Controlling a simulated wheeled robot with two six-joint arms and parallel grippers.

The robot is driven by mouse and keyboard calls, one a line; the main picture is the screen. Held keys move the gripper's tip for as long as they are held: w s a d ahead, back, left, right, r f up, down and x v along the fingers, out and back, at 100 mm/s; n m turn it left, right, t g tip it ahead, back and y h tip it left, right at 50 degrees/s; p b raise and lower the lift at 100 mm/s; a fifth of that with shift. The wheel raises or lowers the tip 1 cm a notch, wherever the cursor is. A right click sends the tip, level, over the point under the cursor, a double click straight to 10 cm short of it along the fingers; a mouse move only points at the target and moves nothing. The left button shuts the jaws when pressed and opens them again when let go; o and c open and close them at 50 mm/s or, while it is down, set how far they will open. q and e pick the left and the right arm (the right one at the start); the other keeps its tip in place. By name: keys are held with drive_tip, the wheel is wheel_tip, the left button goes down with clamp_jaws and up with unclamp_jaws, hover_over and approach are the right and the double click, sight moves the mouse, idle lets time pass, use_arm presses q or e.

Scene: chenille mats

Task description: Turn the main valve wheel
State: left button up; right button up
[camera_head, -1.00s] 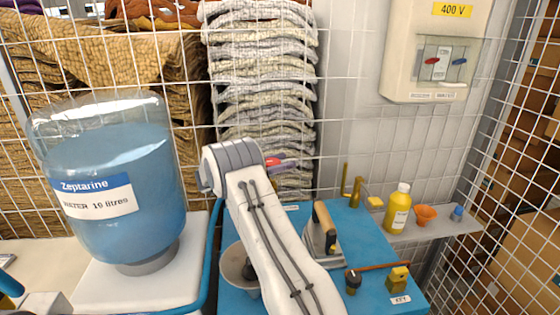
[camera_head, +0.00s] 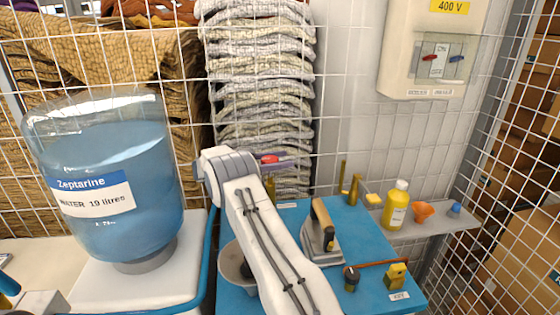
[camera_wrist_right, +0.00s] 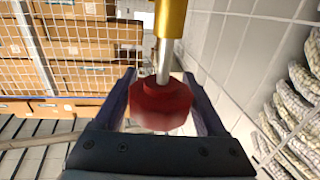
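The red valve wheel (camera_wrist_right: 161,104) sits on a silver stem below a brass-coloured body (camera_wrist_right: 171,17) in the right wrist view. In the head view a small red part of it shows (camera_head: 269,159) just right of my right wrist. My right gripper (camera_wrist_right: 161,90) has one dark finger on each side of the wheel, and both inner faces appear to touch its rim.
A blue bench (camera_head: 364,230) carries an iron-like tool (camera_head: 319,232) and a small valve with a copper pipe (camera_head: 384,264). A large blue water bottle (camera_head: 108,190) stands at left. A yellow bottle (camera_head: 396,206) and orange funnel (camera_head: 423,211) sit on a right shelf (camera_head: 445,222). Wire mesh closes the back.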

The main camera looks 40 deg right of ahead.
drive_tip(key=shift+o, duration=0.9)
drive_tip(key=shift+r, duration=0.1)
drive_tip(key=s+d+r+b, duration=0.4)
drive_tip(key=s+d+r, duration=0.1)
drive_tip(key=s+r, duration=0.5)
drive_tip(key=shift+s+r+b, duration=0.3)
drive_tip(key=shift+r, duration=0.1)
